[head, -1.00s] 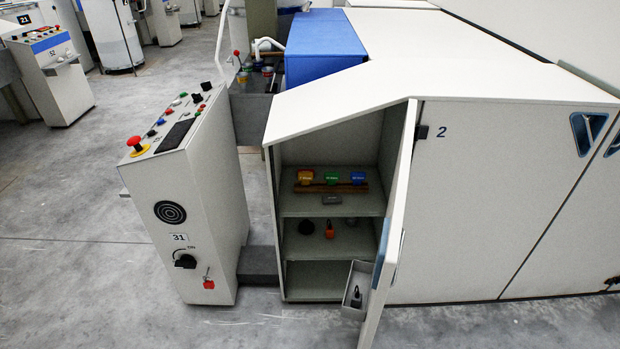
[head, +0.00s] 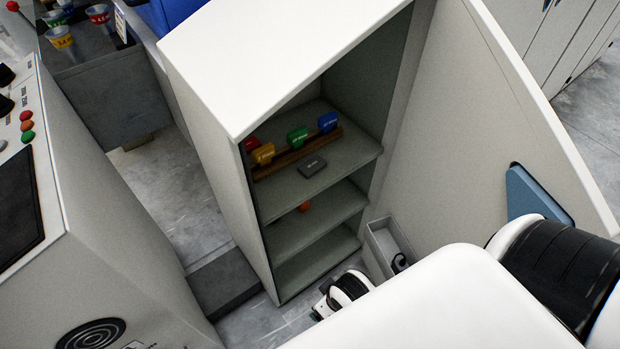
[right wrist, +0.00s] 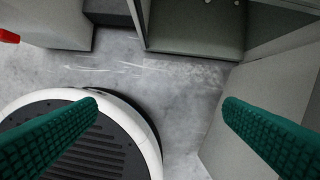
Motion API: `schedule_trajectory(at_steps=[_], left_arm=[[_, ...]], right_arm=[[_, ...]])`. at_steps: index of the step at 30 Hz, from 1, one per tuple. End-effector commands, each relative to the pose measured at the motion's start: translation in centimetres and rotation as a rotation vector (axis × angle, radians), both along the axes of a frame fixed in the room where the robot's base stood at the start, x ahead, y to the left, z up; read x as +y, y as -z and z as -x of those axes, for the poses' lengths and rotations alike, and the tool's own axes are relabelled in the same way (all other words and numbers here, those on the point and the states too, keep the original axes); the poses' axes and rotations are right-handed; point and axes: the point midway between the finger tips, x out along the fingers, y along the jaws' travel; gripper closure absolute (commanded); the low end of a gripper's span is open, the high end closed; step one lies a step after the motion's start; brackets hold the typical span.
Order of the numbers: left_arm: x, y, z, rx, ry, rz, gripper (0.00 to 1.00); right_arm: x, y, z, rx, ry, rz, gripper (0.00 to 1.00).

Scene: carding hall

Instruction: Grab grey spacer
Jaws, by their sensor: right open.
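The grey spacer (head: 312,166) is a small dark grey block lying flat on the top shelf (head: 345,160) of the open cabinet, in front of a brown rack (head: 290,155) in the head view. My right arm comes in from the lower right, its wrist low in front of the cabinet and well below the spacer. In the right wrist view my right gripper (right wrist: 162,108) is open, its two green ridged fingers wide apart with only floor between them. The spacer does not show in that view. My left gripper is not in view.
Red, yellow, green and blue pieces stand along the rack. A control console (head: 110,270) stands left.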

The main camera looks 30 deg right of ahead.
Motion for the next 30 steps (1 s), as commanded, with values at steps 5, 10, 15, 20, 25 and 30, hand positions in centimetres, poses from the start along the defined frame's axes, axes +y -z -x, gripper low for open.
schedule_trajectory(at_steps=[5,10,15,20,25,30], left_arm=[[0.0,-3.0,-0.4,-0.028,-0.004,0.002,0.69],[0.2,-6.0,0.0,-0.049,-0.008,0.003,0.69],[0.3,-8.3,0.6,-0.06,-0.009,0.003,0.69],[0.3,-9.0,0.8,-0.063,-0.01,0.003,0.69],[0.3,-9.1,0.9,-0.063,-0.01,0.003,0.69],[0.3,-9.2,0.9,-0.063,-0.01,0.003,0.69]], right_arm=[[-0.3,-2.8,-0.9,-0.053,0.002,-0.009,0.09],[-0.9,-5.6,-2.1,-0.157,-0.007,-0.034,0.09],[-2.3,-8.3,-5.4,-0.38,-0.029,-0.09,0.09],[-3.9,-10.1,-8.3,-0.579,-0.03,-0.132,0.09],[-6.8,-12.8,-11.3,-0.817,-0.005,-0.165,0.09],[-10.5,-16.0,-13.3,-1.048,0.042,-0.174,0.09]])
